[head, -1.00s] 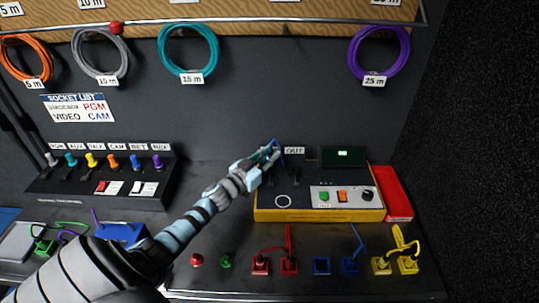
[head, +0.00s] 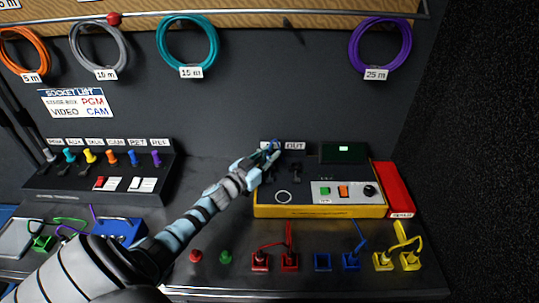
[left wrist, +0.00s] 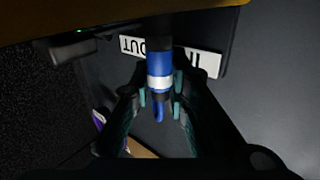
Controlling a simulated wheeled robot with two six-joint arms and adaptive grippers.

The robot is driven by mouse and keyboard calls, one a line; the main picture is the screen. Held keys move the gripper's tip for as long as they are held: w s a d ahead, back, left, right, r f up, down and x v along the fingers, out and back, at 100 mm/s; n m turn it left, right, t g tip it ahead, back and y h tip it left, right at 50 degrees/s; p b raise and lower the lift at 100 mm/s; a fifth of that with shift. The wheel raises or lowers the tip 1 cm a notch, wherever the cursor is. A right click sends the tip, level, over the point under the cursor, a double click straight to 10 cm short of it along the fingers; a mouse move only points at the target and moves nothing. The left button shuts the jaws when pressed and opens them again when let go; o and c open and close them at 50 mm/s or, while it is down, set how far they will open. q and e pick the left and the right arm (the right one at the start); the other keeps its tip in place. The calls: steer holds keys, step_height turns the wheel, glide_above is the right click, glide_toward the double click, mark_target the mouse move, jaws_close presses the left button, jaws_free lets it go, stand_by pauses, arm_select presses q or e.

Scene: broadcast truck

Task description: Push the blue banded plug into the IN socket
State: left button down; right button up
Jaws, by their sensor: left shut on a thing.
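The blue plug (left wrist: 160,70) with a white band is gripped between the fingertips of my left gripper (left wrist: 160,95), its cable end toward me in the left wrist view. Its front end meets a dark round part (left wrist: 158,38); I cannot tell how deep it sits. In the head view my left gripper (head: 266,154) is at the back left of the yellow-edged box (head: 320,211). It largely hides the IN sign, which shows upside down in the left wrist view (left wrist: 208,63). The OUT sign (head: 295,146) stands just to the right. My right gripper is not in view.
A small dark screen (head: 344,152) and a red block (head: 393,189) stand at the box's right. A row of coloured plugs and sockets, including a blue socket (head: 322,262), lies in front. A switch panel (head: 100,174) stands at the left.

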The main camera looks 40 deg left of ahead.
arm_select(q)
steer(key=shift+f, duration=0.45)
steer(key=c, duration=1.5)
jaws_free()
steer(key=shift+o, duration=0.2)
steer(key=shift+r, duration=0.1)
